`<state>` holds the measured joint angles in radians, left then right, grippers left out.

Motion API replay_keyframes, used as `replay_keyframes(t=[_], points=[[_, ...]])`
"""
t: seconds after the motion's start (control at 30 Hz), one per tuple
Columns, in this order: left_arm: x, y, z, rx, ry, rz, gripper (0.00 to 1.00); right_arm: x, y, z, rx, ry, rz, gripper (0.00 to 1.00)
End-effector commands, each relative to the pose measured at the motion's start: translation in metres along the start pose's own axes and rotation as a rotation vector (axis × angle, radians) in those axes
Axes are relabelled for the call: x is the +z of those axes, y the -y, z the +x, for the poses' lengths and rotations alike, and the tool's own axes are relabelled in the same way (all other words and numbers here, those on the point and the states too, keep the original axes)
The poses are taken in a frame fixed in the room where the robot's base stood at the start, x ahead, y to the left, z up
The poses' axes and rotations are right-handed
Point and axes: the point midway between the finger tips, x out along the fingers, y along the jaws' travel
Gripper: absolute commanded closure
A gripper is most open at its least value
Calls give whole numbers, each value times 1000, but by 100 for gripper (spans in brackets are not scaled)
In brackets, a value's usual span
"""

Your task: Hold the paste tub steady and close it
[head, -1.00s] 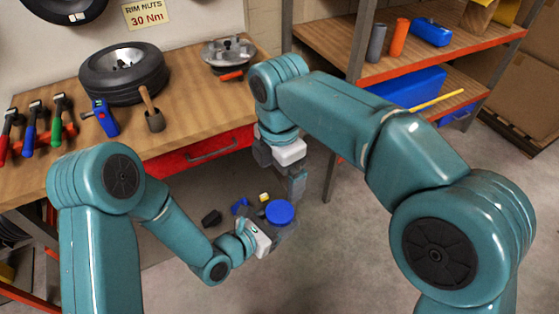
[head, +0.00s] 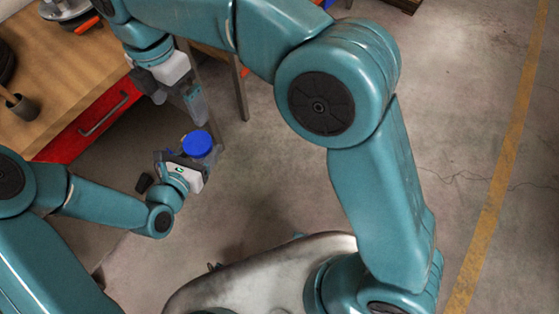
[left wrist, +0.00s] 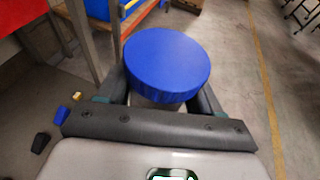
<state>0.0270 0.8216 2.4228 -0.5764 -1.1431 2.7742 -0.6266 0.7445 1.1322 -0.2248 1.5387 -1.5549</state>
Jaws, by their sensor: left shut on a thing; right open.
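The paste tub (left wrist: 150,101) has a round blue lid (left wrist: 167,62) on top; only a little of its pale body shows below the lid. The lid also shows in the head view (head: 197,143). My left gripper (head: 191,160) is shut on the tub, one finger on each side, and holds it lid up in the air beside the bench. I cannot tell whether the lid is tight. My right gripper (head: 179,97) is open and empty above the tub, pointing down and apart from the lid.
The wooden bench (head: 66,72) with a red drawer (head: 88,124) is at the left, with a mallet (head: 18,103) near its edge. Small black, blue and yellow pieces (left wrist: 77,96) lie low at the left. The concrete floor (head: 450,140) at right is clear.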

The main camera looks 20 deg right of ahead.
Motion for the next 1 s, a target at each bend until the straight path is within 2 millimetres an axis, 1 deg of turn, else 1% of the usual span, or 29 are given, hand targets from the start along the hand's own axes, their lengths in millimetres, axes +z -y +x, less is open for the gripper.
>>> replay_keyframes(t=[0.03,0.07,0.1,0.17,0.2,0.27,0.3,0.37,0.4,0.47,0.5,0.57,0.6,0.67,0.7,0.83,0.9,1.0], points=[[0,0,0,0,1,1,100,2,10,22,-68,-57,45,0],[0,0,0,0,2,1,100,2,17,35,-115,-102,82,0],[0,0,0,0,2,1,100,0,29,53,-186,-173,140,0],[0,0,0,0,2,1,100,-4,51,81,-310,-293,243,0],[0,0,0,0,2,1,100,-9,66,96,-397,-377,321,0],[0,0,0,0,2,1,100,-18,88,114,-531,-504,443,0],[1,0,0,0,2,1,100,-19,93,127,-561,-532,524,0],[1,0,0,0,2,1,100,-11,90,154,-525,-493,651,0],[1,0,0,0,2,1,100,-6,91,173,-509,-476,737,0],[1,0,0,0,2,1,100,1,94,200,-487,-452,866,0],[0,0,0,0,2,1,100,6,97,218,-471,-436,956,0],[0,0,0,0,2,1,100,13,103,244,-444,-413,1094,0],[0,0,0,0,2,1,100,18,109,262,-424,-398,1189,0],[0,0,0,0,2,1,100,24,119,287,-393,-379,1332,0],[0,0,0,0,2,1,100,28,126,303,-370,-369,1427,0],[0,0,0,0,2,1,100,37,153,345,-290,-354,1731,0],[1,0,0,0,2,1,100,39,168,360,-246,-358,1882,0],[1,0,0,0,2,1,100,40,187,375,-190,-378,2068,0]])
